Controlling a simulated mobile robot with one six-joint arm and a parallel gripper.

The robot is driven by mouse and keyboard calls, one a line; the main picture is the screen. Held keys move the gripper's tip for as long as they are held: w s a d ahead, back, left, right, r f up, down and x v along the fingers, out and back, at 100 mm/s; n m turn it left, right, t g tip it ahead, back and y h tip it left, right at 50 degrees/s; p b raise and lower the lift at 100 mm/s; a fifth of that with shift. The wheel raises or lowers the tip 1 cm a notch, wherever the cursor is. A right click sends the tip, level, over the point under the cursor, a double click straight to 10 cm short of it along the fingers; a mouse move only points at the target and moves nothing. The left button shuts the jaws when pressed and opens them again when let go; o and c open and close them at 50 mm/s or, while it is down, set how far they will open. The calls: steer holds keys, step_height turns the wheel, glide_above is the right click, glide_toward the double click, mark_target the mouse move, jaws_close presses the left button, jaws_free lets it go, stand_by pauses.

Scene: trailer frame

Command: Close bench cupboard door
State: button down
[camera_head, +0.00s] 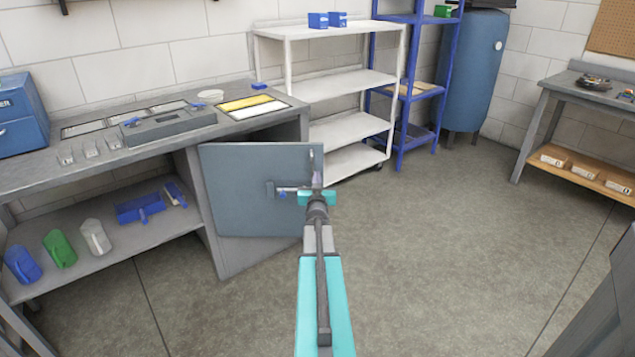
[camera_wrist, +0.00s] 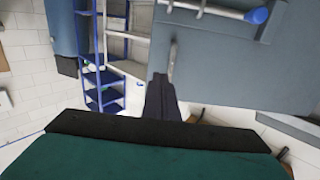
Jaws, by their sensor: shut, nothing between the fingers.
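The grey-blue bench cupboard door (camera_head: 245,185) stands open, swung out from its left edge. Part of the cupboard's inside shows above it. A metal bar handle (camera_head: 290,189) with a blue end is on the door face. In the wrist view the door (camera_wrist: 225,60) fills the upper right, with the bar and its blue end (camera_wrist: 257,15) at the top. My gripper (camera_head: 317,178) is at the door's right edge, in front of it or beside it. Its dark fingers show shut and empty in the wrist view (camera_wrist: 160,90). I cannot tell whether they touch the door.
The workbench (camera_head: 165,140) carries trays and a grey box; several scoops stand on its lower shelf. A white shelf rack (camera_head: 350,130), a blue rack (camera_head: 420,90) and a blue tank (camera_head: 475,70) stand behind. The floor (camera_head: 450,230) to the right is clear.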

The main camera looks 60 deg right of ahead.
mark_target(316, 163)
steer(key=shift+x, duration=3.55)
steer(key=shift+w, duration=0.15)
